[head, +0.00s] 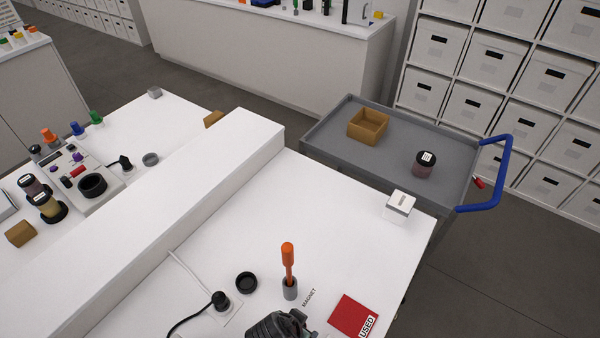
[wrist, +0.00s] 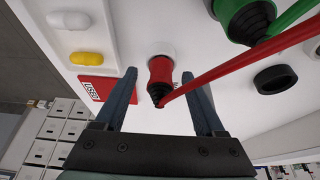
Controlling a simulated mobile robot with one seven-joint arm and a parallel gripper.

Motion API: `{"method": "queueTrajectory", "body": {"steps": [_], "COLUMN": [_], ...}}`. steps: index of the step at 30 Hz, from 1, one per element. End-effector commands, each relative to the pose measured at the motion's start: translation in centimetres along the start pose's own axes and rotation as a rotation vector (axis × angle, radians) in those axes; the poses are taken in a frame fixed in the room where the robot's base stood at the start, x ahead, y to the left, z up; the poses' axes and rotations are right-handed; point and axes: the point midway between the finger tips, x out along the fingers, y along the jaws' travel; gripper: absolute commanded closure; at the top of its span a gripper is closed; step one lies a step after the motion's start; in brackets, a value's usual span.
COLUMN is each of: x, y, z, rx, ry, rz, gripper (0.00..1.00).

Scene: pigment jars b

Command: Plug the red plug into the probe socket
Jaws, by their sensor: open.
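The red plug (wrist: 160,72) shows in the wrist view, with a black ribbed end facing me and a red cable leading off to the upper right. Its far end meets a pale round fitting (wrist: 161,47); I cannot tell whether this is the probe socket or how deep the plug sits. My gripper (wrist: 159,78) is open, its two fingers on either side of the red plug with gaps showing. In the head view my gripper (head: 280,326) is a dark shape at the bottom edge. The red plug is not visible there. No socket labelled probe is readable.
A green plug (wrist: 246,18) with a green cable is close to the red one. A black ring (head: 246,282), a black plug (head: 221,301), an orange-handled tool (head: 288,257) and a red USED mat (head: 354,315) are near my gripper. A white divider (head: 150,210) runs along the table.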

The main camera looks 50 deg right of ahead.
Motion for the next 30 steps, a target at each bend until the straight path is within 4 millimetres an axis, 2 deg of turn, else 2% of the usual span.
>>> {"method": "queueTrajectory", "body": {"steps": [2,3,12,15,25,30], "x": [-0.02,-0.02,-0.05,-0.05,-0.12,-0.81], "y": [-0.02,-0.02,-0.02,-0.02,-0.04,-0.08], "z": [-0.01,-0.01,0.0,0.0,-0.04,-0.36], "rx": [0.0,0.0,0.0,0.0,0.0,0.0], "ry": [0.0,0.0,0.0,0.0,0.001,0.002], "rz": [0.0,0.0,0.0,0.0,-0.001,-0.002], "gripper": [0.29,0.32,0.86,1.0,1.0,1.0]}}
